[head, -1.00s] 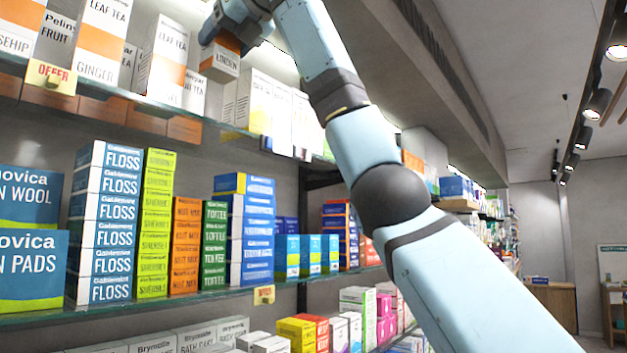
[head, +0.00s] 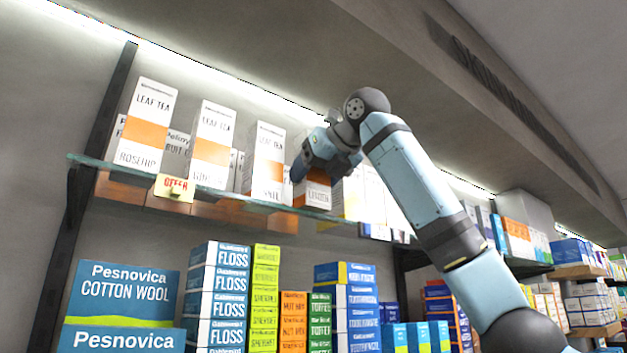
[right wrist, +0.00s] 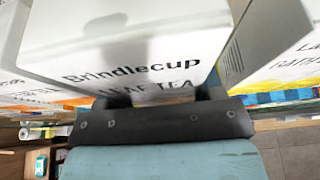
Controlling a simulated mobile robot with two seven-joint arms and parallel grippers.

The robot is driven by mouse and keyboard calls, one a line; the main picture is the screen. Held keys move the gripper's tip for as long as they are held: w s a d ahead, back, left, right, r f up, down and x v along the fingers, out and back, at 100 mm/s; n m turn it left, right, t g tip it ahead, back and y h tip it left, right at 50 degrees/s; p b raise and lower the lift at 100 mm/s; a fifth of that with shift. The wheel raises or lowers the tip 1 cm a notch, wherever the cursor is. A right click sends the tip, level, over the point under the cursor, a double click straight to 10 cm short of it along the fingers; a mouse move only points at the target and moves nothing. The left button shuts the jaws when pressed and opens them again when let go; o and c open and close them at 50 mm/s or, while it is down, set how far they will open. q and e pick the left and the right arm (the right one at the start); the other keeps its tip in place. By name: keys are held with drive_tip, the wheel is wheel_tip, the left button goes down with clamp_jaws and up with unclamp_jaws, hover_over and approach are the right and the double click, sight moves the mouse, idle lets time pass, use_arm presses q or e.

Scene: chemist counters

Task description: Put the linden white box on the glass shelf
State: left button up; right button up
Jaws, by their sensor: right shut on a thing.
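The linden box (head: 313,194) is white with an orange band and stands upright in the head view. Its lower edge lines up with the front edge of the glass shelf (head: 232,197); I cannot tell whether it touches the glass. My right gripper (head: 318,160) is shut on the upper part of the box and hides its top half from the head view. In the right wrist view the white box (right wrist: 125,45) reads "Brindlecup Leaf Tea" between the fingers. My left gripper is not in view.
Ginger-type leaf tea boxes, including a rosehip box (head: 146,125) and another leaf tea box (head: 266,160), stand to the left on the shelf. White and yellow boxes (head: 368,195) stand close on the right. A yellow offer tag (head: 174,187) hangs on the shelf edge. A lower shelf holds floss boxes (head: 216,295).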

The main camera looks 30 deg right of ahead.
drive_tip(key=shift+f, duration=0.35)
drive_tip(key=shift+w+d+f, duration=0.1)
drive_tip(key=shift+w+f, duration=0.25)
drive_tip(key=shift+w, duration=0.05)
drive_tip(key=o, duration=0.7)
drive_tip(key=shift+s, duration=0.15)
drive_tip(key=shift+o, duration=1.3)
drive_tip(key=shift+s+r, duration=0.1)
drive_tip(key=shift+r, duration=0.1)
drive_tip(key=b+v, duration=0.2)
drive_tip(key=v, duration=1)
drive_tip(key=shift+b, duration=0.3)
